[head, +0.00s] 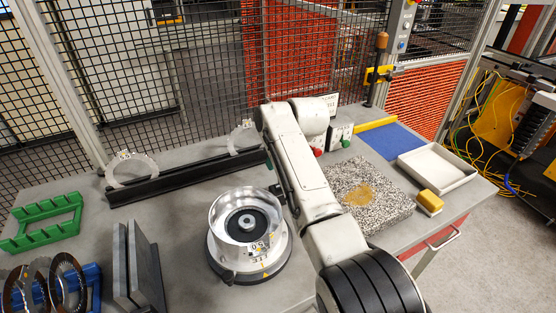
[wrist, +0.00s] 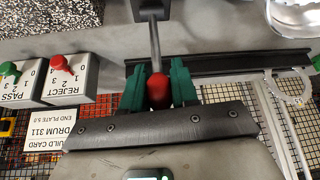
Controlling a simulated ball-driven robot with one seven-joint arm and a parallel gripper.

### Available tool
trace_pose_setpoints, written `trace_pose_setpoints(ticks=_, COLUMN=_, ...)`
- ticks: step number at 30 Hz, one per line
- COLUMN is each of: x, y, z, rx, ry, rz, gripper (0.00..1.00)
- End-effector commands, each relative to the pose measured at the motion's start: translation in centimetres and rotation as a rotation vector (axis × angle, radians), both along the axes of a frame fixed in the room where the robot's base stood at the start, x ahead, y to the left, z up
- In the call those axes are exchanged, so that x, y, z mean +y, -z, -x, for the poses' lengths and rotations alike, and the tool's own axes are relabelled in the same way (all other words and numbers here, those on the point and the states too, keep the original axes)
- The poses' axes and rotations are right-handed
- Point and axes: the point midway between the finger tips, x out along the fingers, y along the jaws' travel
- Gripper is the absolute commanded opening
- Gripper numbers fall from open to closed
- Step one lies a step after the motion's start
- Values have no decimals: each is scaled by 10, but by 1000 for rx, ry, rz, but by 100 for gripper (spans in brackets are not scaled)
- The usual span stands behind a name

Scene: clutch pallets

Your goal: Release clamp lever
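The clamp lever, a thin metal rod with a red knob (wrist: 157,88), shows in the wrist view. Its rod runs up the picture to a dark block (wrist: 150,9). My gripper (wrist: 158,90) has its two green fingers close against both sides of the knob, and they look shut on it. In the head view my white arm hides the gripper and the knob. A round fixture with a clear-walled silver drum (head: 247,226) stands on the bench just left of my arm.
A black rail (head: 180,180) with pale rings lies behind the drum. A speckled granite block (head: 365,195), a white tray (head: 437,168) and a yellow block (head: 429,202) are on the right. REJECT (wrist: 70,80) and PASS (wrist: 20,82) button boxes stand near my gripper. Dark plates (head: 138,265) stand front left.

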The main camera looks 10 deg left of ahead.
Motion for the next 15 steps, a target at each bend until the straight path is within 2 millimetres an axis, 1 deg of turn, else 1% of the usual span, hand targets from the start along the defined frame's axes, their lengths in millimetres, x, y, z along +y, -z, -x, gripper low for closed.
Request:
trace_pose_setpoints(ticks=1, x=2, y=-8, z=-4, rx=-19, ry=0, rz=-6, gripper=31)
trace_pose_setpoints(ticks=7, x=1, y=-4, z=-2, rx=-11, ry=0, rz=-4, gripper=50)
trace_pose_setpoints(ticks=15, x=0, y=-3, z=-1, rx=-7, ry=0, rz=-3, gripper=51)
